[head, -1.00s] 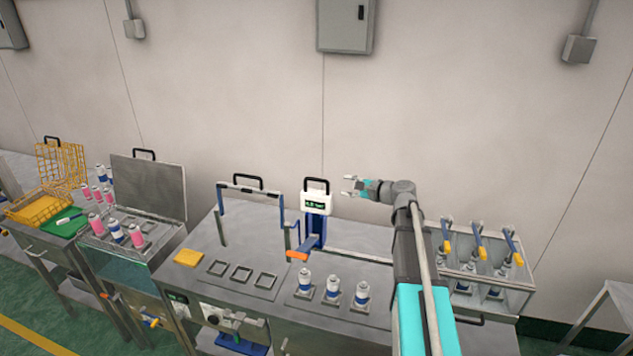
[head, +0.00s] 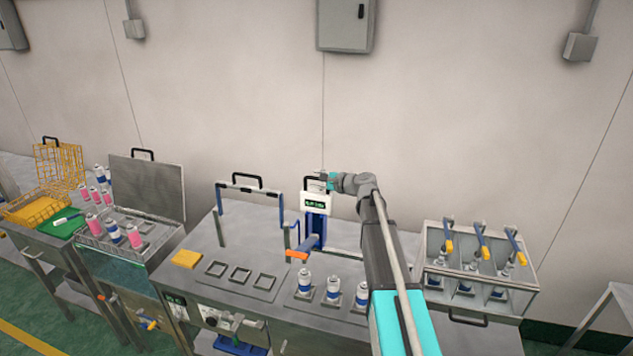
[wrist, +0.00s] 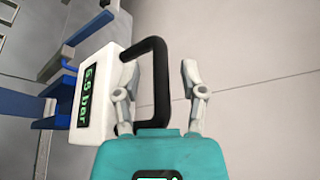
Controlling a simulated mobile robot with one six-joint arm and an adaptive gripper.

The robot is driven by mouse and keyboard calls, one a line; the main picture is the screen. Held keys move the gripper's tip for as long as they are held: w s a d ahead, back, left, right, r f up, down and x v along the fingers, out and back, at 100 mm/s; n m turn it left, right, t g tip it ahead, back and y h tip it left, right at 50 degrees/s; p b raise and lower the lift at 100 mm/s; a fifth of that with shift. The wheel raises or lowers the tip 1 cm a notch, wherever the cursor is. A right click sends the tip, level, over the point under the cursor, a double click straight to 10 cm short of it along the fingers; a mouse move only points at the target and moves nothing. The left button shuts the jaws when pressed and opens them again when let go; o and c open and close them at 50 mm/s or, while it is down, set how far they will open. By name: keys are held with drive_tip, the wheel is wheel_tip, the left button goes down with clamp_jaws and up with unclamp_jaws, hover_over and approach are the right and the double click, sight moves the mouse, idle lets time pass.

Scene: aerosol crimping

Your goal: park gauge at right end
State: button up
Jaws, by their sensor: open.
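The gauge (head: 316,202) is a white box with a green-lit display and a black loop handle. It sits upright at the blue post (head: 313,227) of the steel bench. In the wrist view its display (wrist: 88,92) reads about 6.9 bar. My gripper (head: 327,177) is open at the gauge's handle. In the wrist view the black handle (wrist: 158,85) stands between the two open fingers (wrist: 160,95). I cannot tell whether either finger touches it.
Several white-and-blue cans (head: 333,290) stand at the bench front. A clear-sided box with yellow-and-blue levers (head: 482,245) is at the right. A raised blue-ended frame (head: 250,189) and a yellow block (head: 187,258) are left of the gauge. A wall is behind.

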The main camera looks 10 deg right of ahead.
drive_tip(key=shift+w+a, duration=0.1)
drive_tip(key=shift+w, duration=0.05)
drive_tip(key=shift+c, duration=0.3)
clamp_jaws()
